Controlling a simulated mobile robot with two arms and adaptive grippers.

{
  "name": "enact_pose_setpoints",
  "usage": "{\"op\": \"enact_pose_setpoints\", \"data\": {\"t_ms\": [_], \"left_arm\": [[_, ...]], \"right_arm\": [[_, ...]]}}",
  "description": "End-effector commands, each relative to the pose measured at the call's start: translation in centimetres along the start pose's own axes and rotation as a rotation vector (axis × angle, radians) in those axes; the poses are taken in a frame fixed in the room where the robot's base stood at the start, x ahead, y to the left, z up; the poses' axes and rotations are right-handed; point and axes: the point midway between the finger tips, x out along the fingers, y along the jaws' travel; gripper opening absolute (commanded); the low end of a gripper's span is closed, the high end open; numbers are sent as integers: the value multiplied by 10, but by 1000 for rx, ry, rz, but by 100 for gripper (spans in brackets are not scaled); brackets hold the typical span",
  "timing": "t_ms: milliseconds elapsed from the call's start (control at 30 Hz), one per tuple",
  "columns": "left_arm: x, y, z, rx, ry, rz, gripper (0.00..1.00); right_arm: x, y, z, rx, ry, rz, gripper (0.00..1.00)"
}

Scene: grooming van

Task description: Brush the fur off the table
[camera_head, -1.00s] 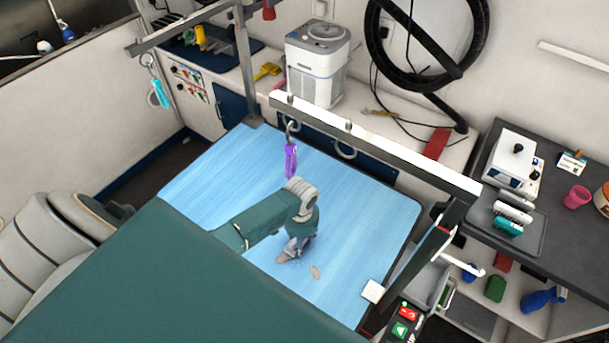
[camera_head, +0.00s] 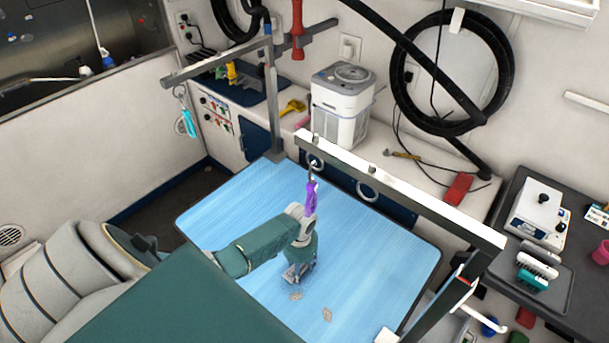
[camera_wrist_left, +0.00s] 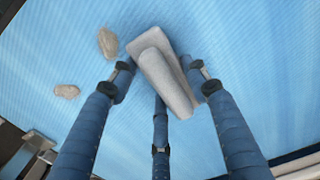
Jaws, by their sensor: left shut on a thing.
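The blue grooming table (camera_head: 370,250) fills the middle of the head view. Two small tan-grey fur clumps lie on it near the front, a nearer one (camera_head: 327,314) and one just below my gripper (camera_head: 295,296). In the left wrist view the clumps (camera_wrist_left: 108,42) (camera_wrist_left: 67,91) lie left of the fingers. My left gripper (camera_head: 297,270) is low over the table. In the left wrist view its fingers are shut on a pale grey, block-shaped brush (camera_wrist_left: 165,80), close to the table surface. The brush's underside is hidden. My right gripper is not in view.
A metal frame (camera_head: 400,195) with a hanging purple loop (camera_head: 310,198) stands over the table's right side. A white machine (camera_head: 342,105) is on the back counter. A dark side counter with a tray (camera_head: 550,290) is at right. The table's right half is clear.

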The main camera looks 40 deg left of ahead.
Motion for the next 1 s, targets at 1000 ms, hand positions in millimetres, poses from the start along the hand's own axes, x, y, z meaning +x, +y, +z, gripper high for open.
{"op": "enact_pose_setpoints", "data": {"t_ms": [1000], "left_arm": [[0, -30, 18, 0, -3, -1, 25]], "right_arm": [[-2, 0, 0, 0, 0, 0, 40]]}}
